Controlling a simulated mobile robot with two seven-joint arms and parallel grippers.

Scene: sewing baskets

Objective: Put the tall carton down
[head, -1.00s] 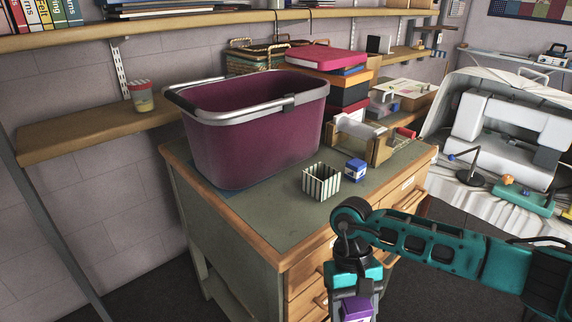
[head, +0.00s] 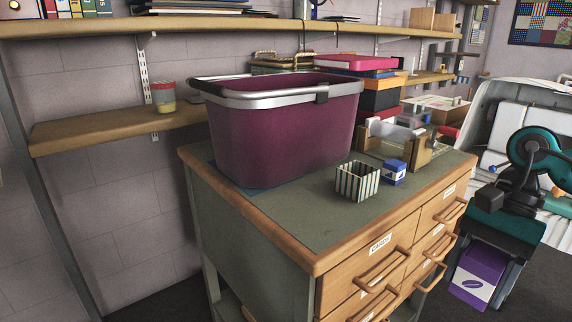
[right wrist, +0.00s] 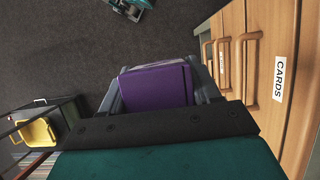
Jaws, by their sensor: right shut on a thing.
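The tall carton (head: 477,273) is purple with a white panel and a dark oval mark. My right gripper (head: 484,284) is shut on it and holds it in the air, right of the wooden drawers and below the level of the cabinet top. In the right wrist view the carton's purple end (right wrist: 157,86) sits between the two grey fingers (right wrist: 158,92), with the dark floor beyond. My left gripper is not in view.
The green cabinet top (head: 290,222) holds a large maroon basket (head: 285,135), a striped small box (head: 357,181), a blue-and-white small box (head: 394,172) and stacked boxes (head: 380,95). Its front left strip is bare. Drawer handles (head: 383,268) jut out near the carton.

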